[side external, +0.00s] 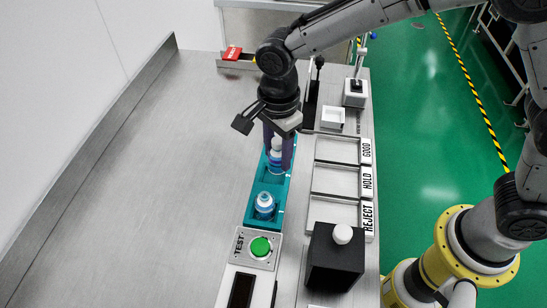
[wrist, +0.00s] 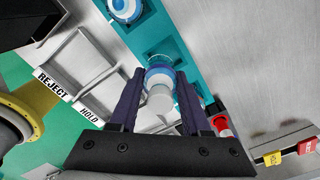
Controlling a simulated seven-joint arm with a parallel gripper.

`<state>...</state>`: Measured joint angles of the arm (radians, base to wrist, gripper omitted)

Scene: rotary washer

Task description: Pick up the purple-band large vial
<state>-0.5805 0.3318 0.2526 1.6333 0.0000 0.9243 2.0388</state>
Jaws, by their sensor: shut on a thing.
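My gripper (side external: 277,163) is shut on a white-capped vial (side external: 276,154) over the teal rack (side external: 252,221). In the wrist view, the gripper (wrist: 162,76) has its two dark purple fingers on either side of this vial (wrist: 159,92). Its band looks blue to blue-purple there; I cannot tell the exact shade. The fingers partly hide the vial, and I cannot tell whether its base is clear of the rack. A second vial with a blue band (side external: 264,205) stands in the rack nearer the green button; its round top shows in the wrist view (wrist: 124,7).
Trays labelled GOOD (side external: 338,149), HOLD (side external: 333,181) and REJECT (side external: 327,211) lie right of the rack. A green TEST button (side external: 261,247) and a black block with a white knob (side external: 335,262) stand in front. The steel table (side external: 170,190) is clear at left.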

